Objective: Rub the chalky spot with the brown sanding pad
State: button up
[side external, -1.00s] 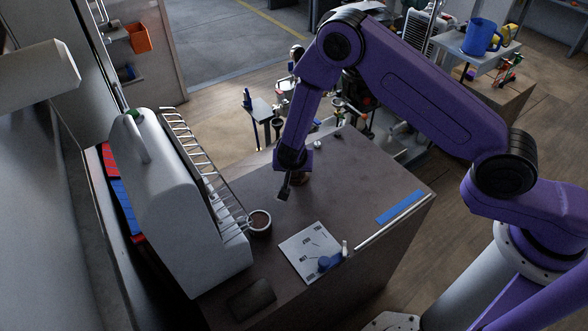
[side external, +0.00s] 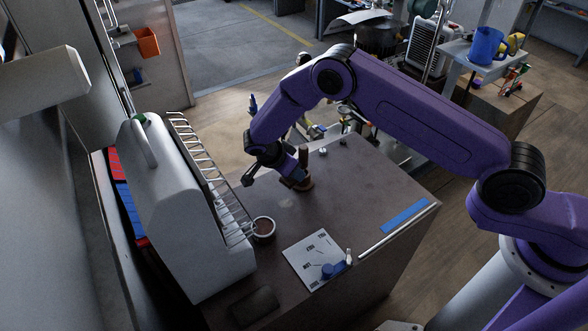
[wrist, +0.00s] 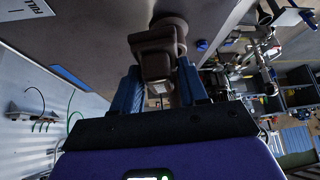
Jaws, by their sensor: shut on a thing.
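The brown sanding pad (side external: 303,157) has an upright post-like handle on a wider base and stands at the back of the dark worktop. In the wrist view the pad (wrist: 160,50) lies between my blue fingers. My gripper (side external: 292,173) reaches it from the left, tilted well over, and is shut on it. I cannot tell whether the pad's base touches the worktop. A faint pale patch (side external: 287,202), seemingly the chalky spot, shows on the worktop just in front of the pad, toward the lower left. The pad's underside is hidden.
A cup of brown stuff (side external: 263,229) stands beside the grey cabinet with a wire rack (side external: 212,180). A white sheet (side external: 312,258) with a blue item (side external: 332,270) lies at the front. A blue strip (side external: 404,215) lies at the right. The middle right of the worktop is clear.

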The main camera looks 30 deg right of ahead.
jog(key=shift+f, duration=4)
jog(key=shift+a, duration=2.05)
jog(key=shift+d, duration=1.85)
jog(key=shift+d+r, duration=0.15)
jog(key=shift+d, duration=0.1)
jog(key=shift+r, duration=3.9)
